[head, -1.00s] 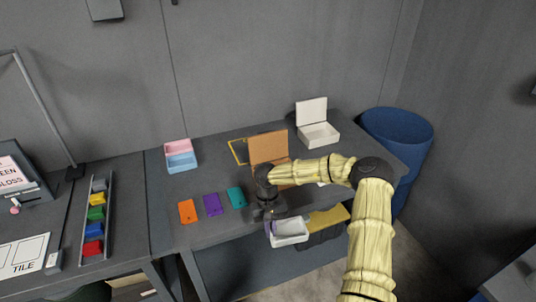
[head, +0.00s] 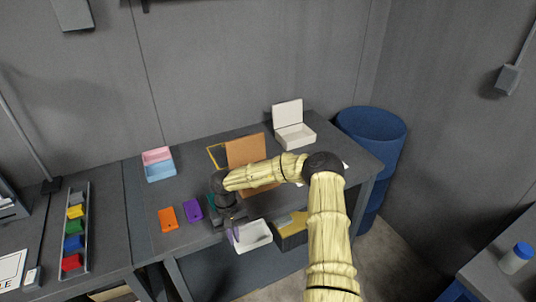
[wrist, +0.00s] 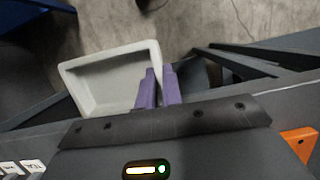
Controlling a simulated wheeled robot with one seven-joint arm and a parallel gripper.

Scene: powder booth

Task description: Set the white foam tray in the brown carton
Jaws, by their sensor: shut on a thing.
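The white foam tray (head: 254,237) is a shallow open tray, held just off the table's front edge. My gripper (head: 233,236) has purple fingers and is shut on the tray's left wall. In the wrist view, the fingers (wrist: 158,88) close together at the right side of the tray (wrist: 88,82), which looks empty. The brown carton (head: 245,150) stands on the table behind my arm with its lid upright. My forearm hides most of the carton's body, so its inside cannot be seen.
A white lidded box (head: 296,135) stands open at the back right. A pink-and-blue tray (head: 160,170) is at the back left. Orange (head: 168,218) and purple (head: 193,210) plates lie near the front. A blue barrel (head: 372,130) stands beyond the right end.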

